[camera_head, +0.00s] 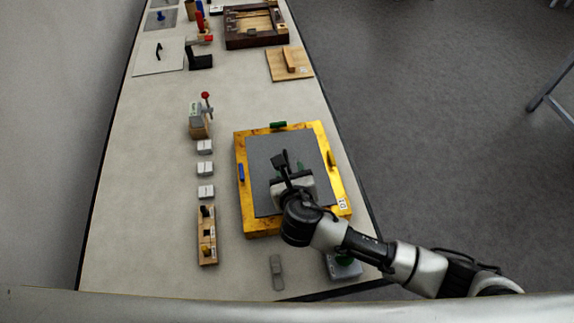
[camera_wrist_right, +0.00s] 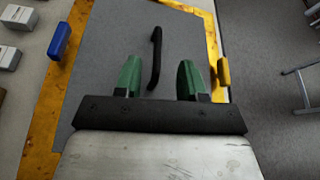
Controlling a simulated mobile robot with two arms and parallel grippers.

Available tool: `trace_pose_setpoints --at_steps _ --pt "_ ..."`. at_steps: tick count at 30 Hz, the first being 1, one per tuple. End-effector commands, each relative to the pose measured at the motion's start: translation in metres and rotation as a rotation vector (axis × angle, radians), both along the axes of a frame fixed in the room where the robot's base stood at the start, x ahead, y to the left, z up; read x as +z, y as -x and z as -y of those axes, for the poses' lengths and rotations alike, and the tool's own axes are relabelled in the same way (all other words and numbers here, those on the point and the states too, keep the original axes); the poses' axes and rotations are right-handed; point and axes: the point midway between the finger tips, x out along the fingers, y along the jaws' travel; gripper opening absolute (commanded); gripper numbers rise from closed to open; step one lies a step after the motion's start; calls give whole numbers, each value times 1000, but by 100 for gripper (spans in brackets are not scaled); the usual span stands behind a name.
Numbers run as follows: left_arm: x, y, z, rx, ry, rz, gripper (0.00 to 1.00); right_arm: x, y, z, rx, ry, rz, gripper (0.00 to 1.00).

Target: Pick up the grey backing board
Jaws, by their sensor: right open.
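The grey backing board (camera_head: 262,155) lies flat inside a yellow frame (camera_head: 241,205) on the bench. A black bar handle (camera_wrist_right: 155,58) stands on the board in the right wrist view, where the board (camera_wrist_right: 105,45) fills the middle. My right gripper (camera_head: 293,165) is over the board, its arm coming in from the lower right. Its two green fingers (camera_wrist_right: 158,78) are apart, with the near end of the handle between them in the picture and nothing gripped. I cannot tell the height gap. The gripper hides part of the board. My left gripper is not in view.
The frame carries a blue block (camera_head: 241,172), a green block (camera_head: 278,125) and a yellow block (camera_head: 331,158). Several white blocks (camera_head: 205,169) and a wooden holder (camera_head: 207,236) stand left of it. The bench's left strip is clear.

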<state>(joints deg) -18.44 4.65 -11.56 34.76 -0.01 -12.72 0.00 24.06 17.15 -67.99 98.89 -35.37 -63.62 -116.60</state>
Motion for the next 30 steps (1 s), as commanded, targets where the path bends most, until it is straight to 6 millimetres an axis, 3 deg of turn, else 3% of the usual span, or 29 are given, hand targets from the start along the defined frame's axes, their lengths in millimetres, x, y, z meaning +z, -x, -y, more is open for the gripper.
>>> trace_pose_setpoints --at_steps 8,12,20,28,30 --pt "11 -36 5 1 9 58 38 -11 -32 -8 -2 2 0 40" --pt "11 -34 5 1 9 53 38 -17 -44 -9 -1 -1 0 40" --pt "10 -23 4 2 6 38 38 -18 -46 -10 -1 -2 -1 40" --pt "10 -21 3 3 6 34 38 -18 -46 -9 -1 -2 -1 0" --pt "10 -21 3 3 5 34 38 -18 -46 -10 -1 -2 -1 0"
